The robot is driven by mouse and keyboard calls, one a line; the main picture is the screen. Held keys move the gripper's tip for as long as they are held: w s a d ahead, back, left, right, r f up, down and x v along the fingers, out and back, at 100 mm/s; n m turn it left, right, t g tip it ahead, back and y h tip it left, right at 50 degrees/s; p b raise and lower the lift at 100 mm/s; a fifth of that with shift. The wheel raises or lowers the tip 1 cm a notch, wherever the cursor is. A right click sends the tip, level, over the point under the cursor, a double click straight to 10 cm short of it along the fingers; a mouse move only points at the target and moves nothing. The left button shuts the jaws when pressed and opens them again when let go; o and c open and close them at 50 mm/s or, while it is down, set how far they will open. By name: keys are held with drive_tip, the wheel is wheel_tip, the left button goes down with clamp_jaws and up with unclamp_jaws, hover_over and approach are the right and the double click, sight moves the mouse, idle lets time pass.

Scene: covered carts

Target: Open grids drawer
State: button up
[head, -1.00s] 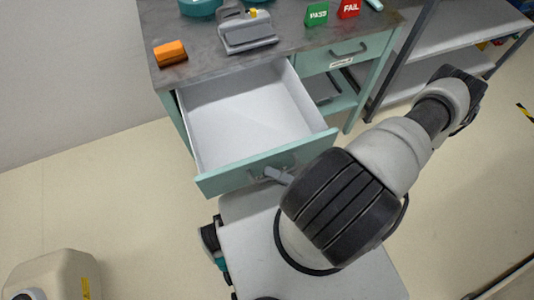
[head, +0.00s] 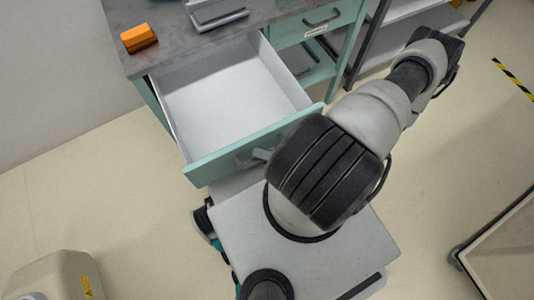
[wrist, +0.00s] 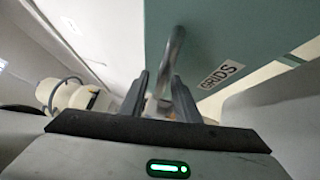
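The grids drawer (head: 240,144) is pulled well out of the bench, and its white inside (head: 225,100) looks empty. Its green front carries a GRIDS label (wrist: 222,77) in the wrist view. The metal handle (wrist: 176,48) runs down between the two fingers of my gripper (wrist: 160,76). The fingers stand apart around the handle, with a gap showing on the left side. In the head view my gripper (head: 262,154) is at the drawer's handle, mostly hidden by my arm.
An orange block (head: 138,38) and a grey device (head: 216,12) stand on the bench top (head: 175,35). Another closed drawer (head: 312,22) is to the right. A beige container (head: 52,278) stands on the floor at lower left. A cart (head: 505,245) is at the right.

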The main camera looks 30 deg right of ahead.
drive_tip(key=v, duration=1.7)
drive_tip(key=shift+s+d+b, duration=0.15)
drive_tip(key=shift+s+b, duration=0.05)
drive_tip(key=shift+b, duration=0.25)
drive_tip(key=shift+f, duration=0.1)
